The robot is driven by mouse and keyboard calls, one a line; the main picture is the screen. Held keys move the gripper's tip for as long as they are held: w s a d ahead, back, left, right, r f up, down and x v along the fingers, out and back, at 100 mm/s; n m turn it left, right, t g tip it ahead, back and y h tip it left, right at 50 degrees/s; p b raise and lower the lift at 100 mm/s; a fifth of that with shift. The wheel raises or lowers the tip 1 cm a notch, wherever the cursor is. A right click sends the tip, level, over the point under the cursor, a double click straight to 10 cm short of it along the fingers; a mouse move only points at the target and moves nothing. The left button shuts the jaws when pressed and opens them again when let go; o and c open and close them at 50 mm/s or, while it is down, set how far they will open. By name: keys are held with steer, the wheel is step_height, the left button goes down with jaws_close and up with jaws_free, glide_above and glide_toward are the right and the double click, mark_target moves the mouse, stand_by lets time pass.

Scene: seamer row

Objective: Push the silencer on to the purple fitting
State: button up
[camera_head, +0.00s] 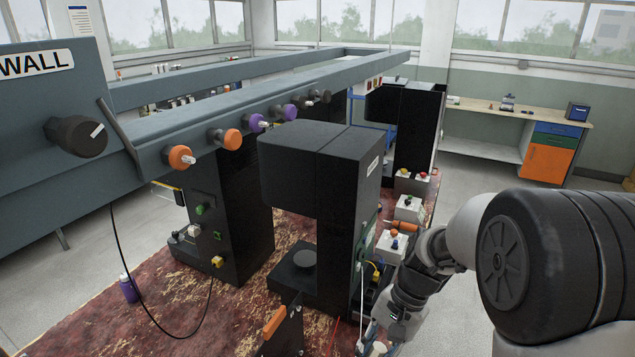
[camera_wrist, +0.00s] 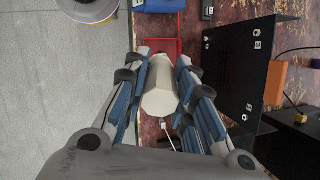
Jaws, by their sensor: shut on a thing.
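My gripper (camera_wrist: 162,66) is shut on a cream-white, faceted cylinder, which I take to be the silencer (camera_wrist: 160,88). The blue-padded fingers press on both its sides in the wrist view. In the head view my gripper is low at the right, beside the black machine, and I cannot clearly make out the silencer there. Two purple fittings sit on the grey overhead rail in the head view, a nearer one (camera_head: 257,122) with a pale tip and a farther one (camera_head: 289,112). My gripper is well apart from both, below and to their right.
Orange fittings (camera_head: 230,138) and a black knob (camera_head: 82,136) share the rail (camera_head: 300,82). A black machine (camera_head: 322,175) stands between my arm and the rail. A black bracket plate (camera_wrist: 235,75) is right of my gripper in the wrist view; bare floor (camera_wrist: 60,90) is left.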

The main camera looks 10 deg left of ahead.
steer(key=w+a+r+m+y+p, duration=0.1)
steer(key=a+r+m+y+p, duration=0.3)
steer(key=r, duration=0.5)
steer(key=m+t+y+p, duration=0.7)
steer(key=t+y+p, duration=0.1)
steer(key=y, duration=0.1)
glide_toward(268, 125)
steer(key=shift+a+f, duration=0.15)
steer(key=shift+f, duration=0.05)
steer(key=shift+p+x, duration=0.45)
steer(key=shift+x, duration=2.45)
steer(key=shift+b, duration=0.5)
steer(key=shift+w+a, duration=0.1)
steer(key=shift+a, duration=0.25)
steer(key=o, duration=1.1)
steer(key=shift+r, duration=0.1)
